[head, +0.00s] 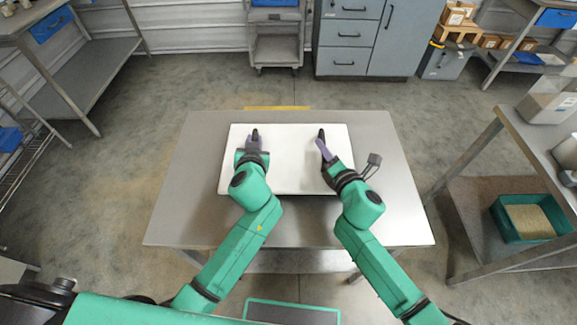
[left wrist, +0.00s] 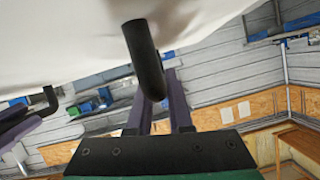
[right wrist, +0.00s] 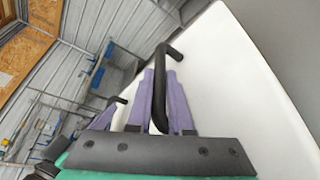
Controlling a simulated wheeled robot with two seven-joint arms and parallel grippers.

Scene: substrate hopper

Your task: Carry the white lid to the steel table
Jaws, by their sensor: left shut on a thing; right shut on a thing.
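The white lid (head: 290,178) is a flat rectangular panel with two black handles. In the head view it lies over the steel table (head: 190,205); I cannot tell whether it touches the top. My left gripper (head: 254,145) is shut on the lid's left handle, and the black bar shows between its purple fingers in the left wrist view (left wrist: 158,100). My right gripper (head: 323,147) is shut on the right handle, which also shows in the right wrist view (right wrist: 160,90). The lid's white face fills the top of the left wrist view (left wrist: 70,35).
A grey drawer cabinet (head: 352,40) and a small cart (head: 276,45) stand beyond the table. A bench on the right holds a green crate (head: 500,215) on its lower shelf. Another steel bench (head: 80,75) stands at the upper left. Floor (head: 115,170) is clear between them.

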